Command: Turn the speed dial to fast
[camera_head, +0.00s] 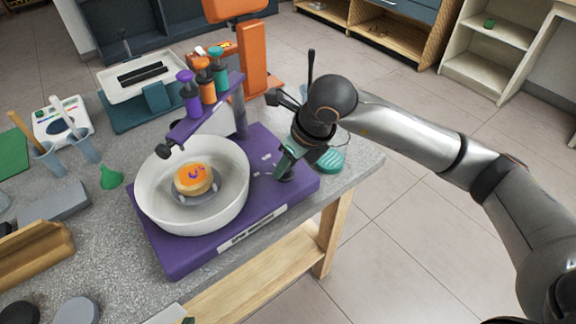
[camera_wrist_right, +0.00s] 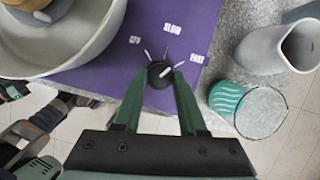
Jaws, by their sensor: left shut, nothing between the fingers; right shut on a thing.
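The speed dial (camera_wrist_right: 158,78) is a small dark knob on the purple base (camera_wrist_right: 90,75). In the right wrist view, its white pointer mark slants up and right, toward the side of the FAST label (camera_wrist_right: 196,58). The SLOW label (camera_wrist_right: 172,28) is above it and the OFF label (camera_wrist_right: 135,40) is at upper left. My right gripper (camera_wrist_right: 160,82) has its green fingers closed on the dial's two sides. In the head view, the right gripper (camera_head: 286,168) reaches down to the base's right part and hides most of the dial. My left gripper is not clearly seen.
A white bowl (camera_head: 150,205) with an orange-topped round piece (camera_head: 193,178) stands on the base. A grey cup (camera_wrist_right: 265,50) stands beyond.

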